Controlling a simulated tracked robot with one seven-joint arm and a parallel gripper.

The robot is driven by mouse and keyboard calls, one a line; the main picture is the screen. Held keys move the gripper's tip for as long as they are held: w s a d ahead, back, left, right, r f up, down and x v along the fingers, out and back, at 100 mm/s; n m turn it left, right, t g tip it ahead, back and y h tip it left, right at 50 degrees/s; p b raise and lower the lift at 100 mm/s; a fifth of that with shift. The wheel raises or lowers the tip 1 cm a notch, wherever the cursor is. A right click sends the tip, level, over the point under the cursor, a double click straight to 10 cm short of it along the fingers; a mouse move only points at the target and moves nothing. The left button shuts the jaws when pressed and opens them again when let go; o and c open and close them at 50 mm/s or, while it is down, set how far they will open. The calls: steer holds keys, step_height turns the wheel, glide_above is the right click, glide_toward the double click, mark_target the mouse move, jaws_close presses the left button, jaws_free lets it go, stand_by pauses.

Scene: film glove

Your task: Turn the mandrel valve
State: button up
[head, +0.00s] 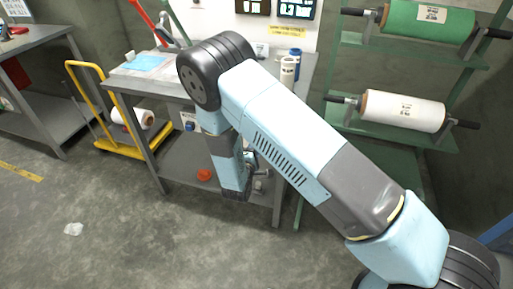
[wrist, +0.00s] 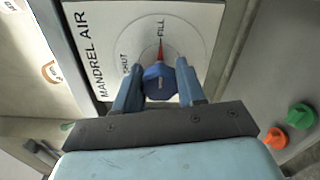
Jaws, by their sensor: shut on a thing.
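The mandrel valve is a blue knob (wrist: 159,82) with a red pointer on a white dial plate (wrist: 186,14) lettered MANDREL AIR, with SHUT and FILL marks. The red pointer lies toward the FILL mark. My gripper (wrist: 158,88) is shut on the knob, with one finger on each side of it. In the head view my arm reaches down in front of the grey bench (head: 172,92), and the arm hides the valve and the fingertips there.
In the wrist view a green knob (wrist: 301,115) and an orange knob (wrist: 275,138) sit to the right of my gripper. A yellow trolley (head: 113,105) stands left of the bench. A green rack with film rolls (head: 402,111) stands right. The floor in front is mostly clear.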

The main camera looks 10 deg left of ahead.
steer(key=o, duration=0.7)
steer(key=shift+d+f, duration=0.2)
steer(key=shift+d, duration=0.05)
steer(key=o, duration=0.4)
steer(key=shift+a+r, duration=0.1)
steer(key=shift+c, duration=0.2)
steer(key=shift+s, duration=0.1)
steer(key=s+a, duration=0.1)
steer(key=s, duration=1.2)
steer(key=shift+s, duration=0.25)
